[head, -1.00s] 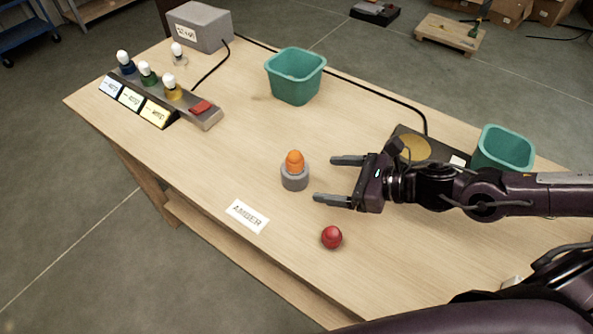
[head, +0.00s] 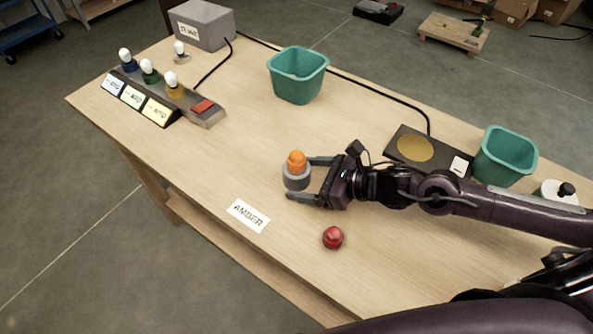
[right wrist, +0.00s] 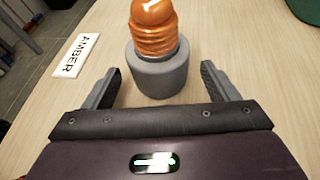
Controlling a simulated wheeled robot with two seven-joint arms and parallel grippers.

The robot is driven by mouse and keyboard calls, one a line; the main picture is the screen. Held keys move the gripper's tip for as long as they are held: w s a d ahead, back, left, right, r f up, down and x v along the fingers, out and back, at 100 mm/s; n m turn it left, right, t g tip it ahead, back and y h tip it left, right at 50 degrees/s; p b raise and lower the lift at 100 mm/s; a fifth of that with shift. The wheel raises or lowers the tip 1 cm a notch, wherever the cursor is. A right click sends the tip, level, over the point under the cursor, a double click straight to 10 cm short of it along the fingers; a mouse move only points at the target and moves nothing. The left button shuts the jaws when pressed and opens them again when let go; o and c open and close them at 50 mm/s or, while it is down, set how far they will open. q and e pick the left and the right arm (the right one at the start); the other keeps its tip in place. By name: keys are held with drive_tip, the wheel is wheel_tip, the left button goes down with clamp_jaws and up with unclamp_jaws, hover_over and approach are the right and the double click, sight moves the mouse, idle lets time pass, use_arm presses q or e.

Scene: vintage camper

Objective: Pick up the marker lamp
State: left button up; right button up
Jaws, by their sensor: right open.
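The marker lamp, an orange ribbed dome (head: 296,160) on a round grey base (head: 295,180), stands upright on the wooden table. It also shows in the right wrist view, with its orange top (right wrist: 154,28) cut off by the upper edge and its grey base (right wrist: 158,72) below. My right gripper (head: 304,179) is open, coming from the right. Its fingertips reach to either side of the near part of the grey base. In the right wrist view the two fingers (right wrist: 158,78) are apart, with a gap to the base on each side. My left gripper is not in view.
A red ball (head: 333,237) and an AMBER card (head: 248,215) lie near the front edge. Teal bins (head: 298,78) (head: 505,157) and a dark plate with a gold disc (head: 414,148) are behind. A bulb rack (head: 205,113) is at left.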

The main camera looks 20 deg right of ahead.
drive_tip(key=shift+w+a+f, duration=0.1)
drive_tip(key=shift+w+a, duration=0.1)
drive_tip(key=c, duration=1.2)
